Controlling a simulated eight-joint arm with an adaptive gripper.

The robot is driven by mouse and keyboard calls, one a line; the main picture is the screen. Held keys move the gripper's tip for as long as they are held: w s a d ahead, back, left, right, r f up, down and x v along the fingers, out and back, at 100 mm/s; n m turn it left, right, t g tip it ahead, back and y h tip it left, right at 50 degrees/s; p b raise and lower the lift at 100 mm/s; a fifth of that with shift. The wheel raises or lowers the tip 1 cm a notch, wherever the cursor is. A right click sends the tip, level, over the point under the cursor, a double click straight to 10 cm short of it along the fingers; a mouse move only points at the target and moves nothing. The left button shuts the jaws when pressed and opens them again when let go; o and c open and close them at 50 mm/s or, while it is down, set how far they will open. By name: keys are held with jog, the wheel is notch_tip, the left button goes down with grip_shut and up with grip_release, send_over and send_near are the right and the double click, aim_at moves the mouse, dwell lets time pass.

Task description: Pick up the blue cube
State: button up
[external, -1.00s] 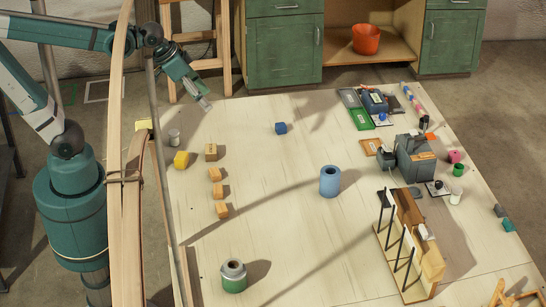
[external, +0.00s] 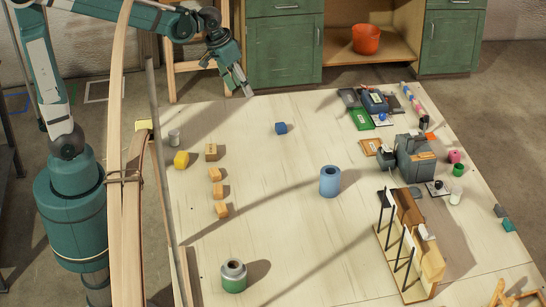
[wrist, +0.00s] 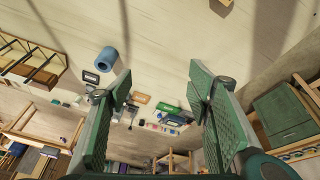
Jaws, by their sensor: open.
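The blue cube (external: 281,128) sits on the pale tabletop, toward its back edge, in the external view. My gripper (external: 247,92) is above the back edge of the table, up and to the left of the cube and apart from it. In the wrist view my gripper (wrist: 160,72) shows its two green fingers spread wide with nothing between them.
A blue cylinder (external: 330,181) stands mid-table. Grey machines (external: 415,158) and a black-barred wooden rack (external: 408,245) stand at right. The table around the cube is clear.

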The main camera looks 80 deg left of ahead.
jog(key=w+a+f+n+g, duration=0.1)
jog(key=w+a+f+n, duration=0.1)
jog(key=w+a+f, duration=0.4)
jog(key=n+g, duration=0.3)
jog(key=n, duration=0.1)
send_over(281, 125)
jog(key=shift+h, duration=0.4)
jog(key=f, duration=2.1)
jog(key=shift+s+d+f+b, duration=0.1)
jog(key=shift+s+f+b, duration=0.15)
jog(key=shift+b, duration=0.15)
jog(key=shift+a+f, duration=0.25)
jog(key=shift+f, duration=0.05)
jog(key=shift+f, duration=0.1)
jog(key=shift+f, duration=1.2)
jog(key=shift+f, duration=0.15)
jog(key=shift+w+f+p, duration=0.15)
jog(key=shift+f+p, duration=0.1)
jog(key=shift+f, duration=1)
jog(key=shift+w+f+p, duration=0.1)
jog(key=shift+f+p, duration=0.1)
jog(key=shift+f, duration=1)
